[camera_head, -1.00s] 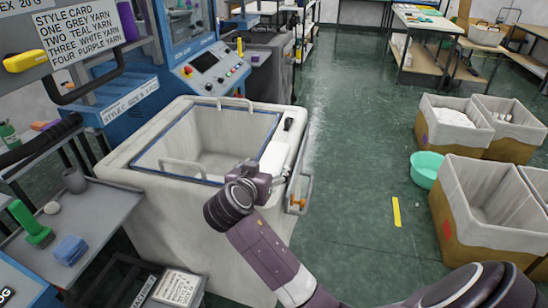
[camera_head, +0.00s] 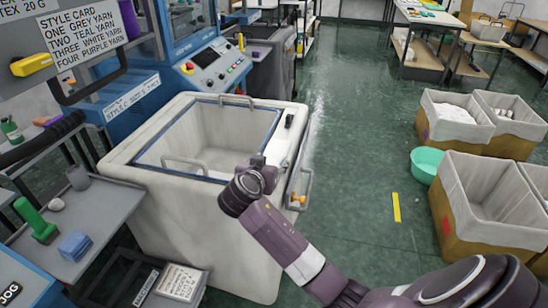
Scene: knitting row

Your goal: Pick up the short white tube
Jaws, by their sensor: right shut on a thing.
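My right gripper (camera_head: 260,163) is above the right part of the front rim of the large pale bin (camera_head: 210,225). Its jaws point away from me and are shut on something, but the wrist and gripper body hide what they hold. I cannot make out a short white tube with certainty. A white strip (camera_head: 284,149) lies along the bin's right rim, just beyond the gripper. My left gripper is not in view.
A black object (camera_head: 289,121) lies on the bin's right rim. A grey side table (camera_head: 105,215) on the left holds a cup, a green item and a blue block. Fabric-lined boxes (camera_head: 458,205) and a teal basin (camera_head: 426,164) stand right. The green floor between is largely clear.

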